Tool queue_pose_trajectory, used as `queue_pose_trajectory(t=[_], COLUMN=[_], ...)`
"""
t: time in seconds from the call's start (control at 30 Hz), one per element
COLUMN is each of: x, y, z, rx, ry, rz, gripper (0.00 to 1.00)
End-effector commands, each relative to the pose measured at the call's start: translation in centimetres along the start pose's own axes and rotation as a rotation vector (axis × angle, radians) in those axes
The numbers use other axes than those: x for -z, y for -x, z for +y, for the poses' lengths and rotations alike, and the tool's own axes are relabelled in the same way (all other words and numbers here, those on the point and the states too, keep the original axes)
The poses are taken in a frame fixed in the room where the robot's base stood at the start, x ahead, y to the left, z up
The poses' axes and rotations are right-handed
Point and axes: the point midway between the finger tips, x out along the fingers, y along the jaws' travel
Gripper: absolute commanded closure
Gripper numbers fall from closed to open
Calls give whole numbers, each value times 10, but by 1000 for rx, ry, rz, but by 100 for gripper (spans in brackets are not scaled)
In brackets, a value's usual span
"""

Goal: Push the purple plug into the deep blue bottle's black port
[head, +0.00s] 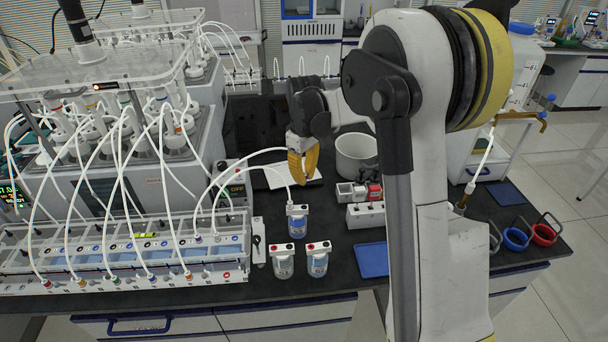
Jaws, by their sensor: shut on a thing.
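The deep blue bottle (297,227) stands upright on the black bench, with a white cap. Its black port is too small to make out. My gripper (303,181) is above the bottle, its yellow fingers pointing down and closed. A white tube (262,152) runs from the rack to my gripper. The purple plug does not show clearly; it appears hidden between the fingers. A second white tube (284,176) curves down to the top of the deep blue bottle. A gap shows between the fingertips and the bottle.
A clear-liquid bottle (283,263) and a light blue bottle (318,263) stand in front. The long reactor rack (120,262) with several tubes is at left. A white pot (356,154), a small white block (366,214) and a blue mat (371,260) lie right.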

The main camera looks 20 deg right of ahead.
Motion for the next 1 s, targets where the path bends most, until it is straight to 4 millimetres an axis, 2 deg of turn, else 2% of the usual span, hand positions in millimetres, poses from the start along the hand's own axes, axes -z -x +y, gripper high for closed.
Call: queue_pose_trajectory(t=[1.0], x=[0], y=[-70], z=[0], rx=[0], ry=[0], rz=[0], gripper=[100])
